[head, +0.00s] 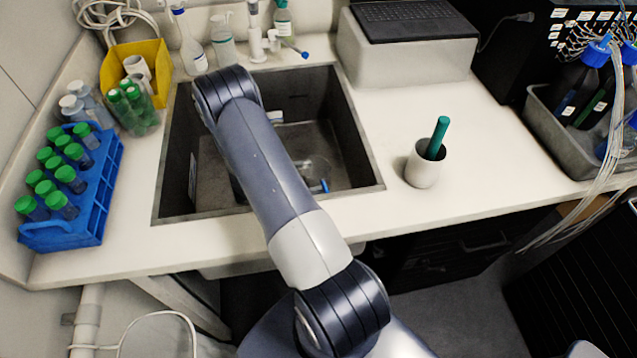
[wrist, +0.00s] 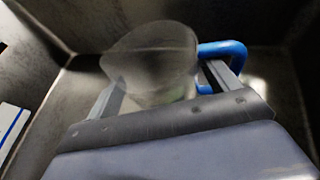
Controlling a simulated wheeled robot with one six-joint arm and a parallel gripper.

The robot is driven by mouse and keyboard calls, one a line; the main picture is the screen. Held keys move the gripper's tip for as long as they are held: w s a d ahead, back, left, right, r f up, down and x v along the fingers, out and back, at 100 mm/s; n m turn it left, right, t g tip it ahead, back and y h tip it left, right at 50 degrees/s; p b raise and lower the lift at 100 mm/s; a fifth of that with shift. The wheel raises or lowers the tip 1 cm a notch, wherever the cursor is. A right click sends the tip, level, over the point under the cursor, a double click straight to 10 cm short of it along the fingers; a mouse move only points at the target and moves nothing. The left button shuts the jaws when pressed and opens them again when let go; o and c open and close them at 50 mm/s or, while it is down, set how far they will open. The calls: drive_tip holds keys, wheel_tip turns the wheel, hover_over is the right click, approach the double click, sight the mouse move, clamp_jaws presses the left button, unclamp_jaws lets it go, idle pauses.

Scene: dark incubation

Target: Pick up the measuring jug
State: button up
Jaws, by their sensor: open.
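The measuring jug (head: 313,170) is clear and stands low in the sink, partly hidden behind my arm in the head view. In the wrist view the jug (wrist: 150,62) shows its wide translucent rim and body, with a blue handle (wrist: 226,50) on its right. My gripper (wrist: 165,78) is open, one finger on the jug's left and the other on its right near the handle. The jug's body appears between the fingers, and I cannot tell whether they touch it. The jug's lower part is hidden by my gripper. My gripper is hidden in the head view.
The grey sink (head: 360,150) has walls close around my arm. A blue tube rack (head: 90,215) with green-capped tubes stands left. Bottles and a tap (head: 256,40) line the back. The counter right of the sink is mostly clear.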

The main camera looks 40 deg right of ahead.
drive_tip(key=shift+c, duration=0.3)
drive_tip(key=c, duration=0.6)
drive_tip(key=shift+r, duration=0.15)
